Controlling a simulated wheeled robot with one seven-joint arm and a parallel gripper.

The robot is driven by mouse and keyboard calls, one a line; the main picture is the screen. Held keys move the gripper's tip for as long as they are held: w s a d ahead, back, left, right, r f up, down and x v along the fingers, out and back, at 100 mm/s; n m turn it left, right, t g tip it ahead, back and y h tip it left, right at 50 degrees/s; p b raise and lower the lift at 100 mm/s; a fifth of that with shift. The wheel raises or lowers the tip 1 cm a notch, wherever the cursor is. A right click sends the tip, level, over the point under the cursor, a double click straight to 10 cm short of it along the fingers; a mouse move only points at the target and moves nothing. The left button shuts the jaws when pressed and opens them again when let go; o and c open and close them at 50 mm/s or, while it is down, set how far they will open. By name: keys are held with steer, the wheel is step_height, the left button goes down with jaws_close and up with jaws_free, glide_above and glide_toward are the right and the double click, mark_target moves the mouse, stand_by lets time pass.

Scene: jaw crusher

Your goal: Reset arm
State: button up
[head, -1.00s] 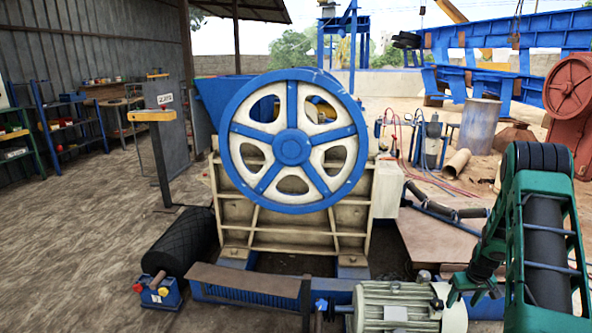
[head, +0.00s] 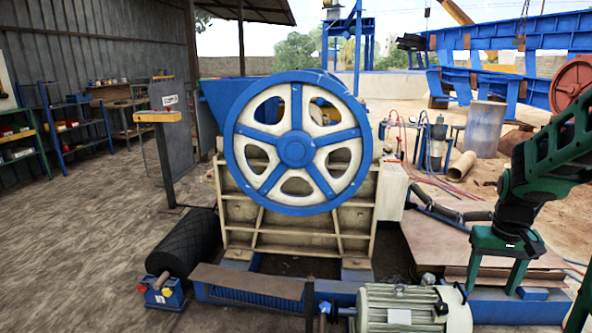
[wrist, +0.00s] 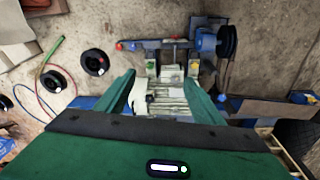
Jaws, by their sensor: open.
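My gripper (head: 496,288) hangs from my green arm at the right of the head view. Its two green fingers point down and stand apart. In the wrist view my gripper (wrist: 162,77) is open, with nothing held between the fingers. A grey-white ribbed machine shows between and beyond the fingers (wrist: 168,75), below them and apart from them; I cannot tell how far. The jaw crusher (head: 300,240), with its blue and white flywheel (head: 296,149), stands in the middle of the head view, left of my arm.
A ribbed electric motor (head: 400,310) sits at the front, left of my gripper. A post with a yellow top (head: 160,117) stands left. Open floor (head: 90,230) lies at the left.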

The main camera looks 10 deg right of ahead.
steer(key=s+a+r, duration=0.2)
steer(key=s+a, duration=0.3)
steer(key=s, duration=0.4)
steer(key=s+a+r+m+y, duration=0.1)
steer(key=s+a+r, duration=0.1)
steer(key=s+a, duration=0.4)
steer(key=s, duration=0.3)
steer(key=shift+r+m+g, duration=0.2)
steer(key=shift+m+g, duration=0.1)
steer(key=shift+w, duration=0.1)
steer(key=shift+w+f, duration=0.25)
steer(key=shift+w, duration=0.35)
steer(key=shift+c, duration=0.6)
